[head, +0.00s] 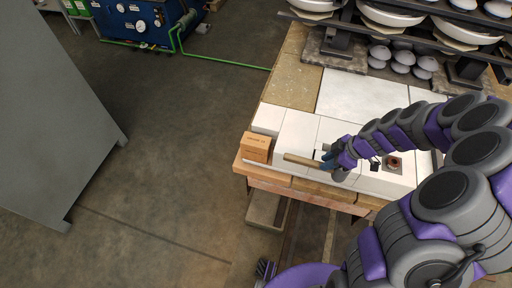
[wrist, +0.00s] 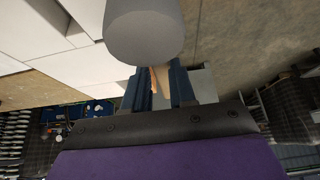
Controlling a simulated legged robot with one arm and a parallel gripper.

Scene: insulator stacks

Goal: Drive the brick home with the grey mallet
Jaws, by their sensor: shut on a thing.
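The orange-tan brick (head: 257,147) sits at the front left corner of the kiln-car deck, against the white blocks. My gripper (head: 327,161) is just right of it, low over the white blocks, shut on the mallet's wooden handle (head: 302,161). The handle points left, its free end a short way from the brick. In the wrist view, the grey mallet head (wrist: 145,30) fills the top middle, and the handle (wrist: 153,80) shows between the fingers of my gripper (wrist: 158,78). In the head view the mallet head is mostly hidden by my gripper. I cannot make out the brick in the wrist view.
White insulators stand on a dark rack (head: 420,30) at the back right. A white slab (head: 355,92) lies behind the blocks. A grey cabinet (head: 50,110) stands at left, a blue machine (head: 140,22) behind. The floor between is mostly clear.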

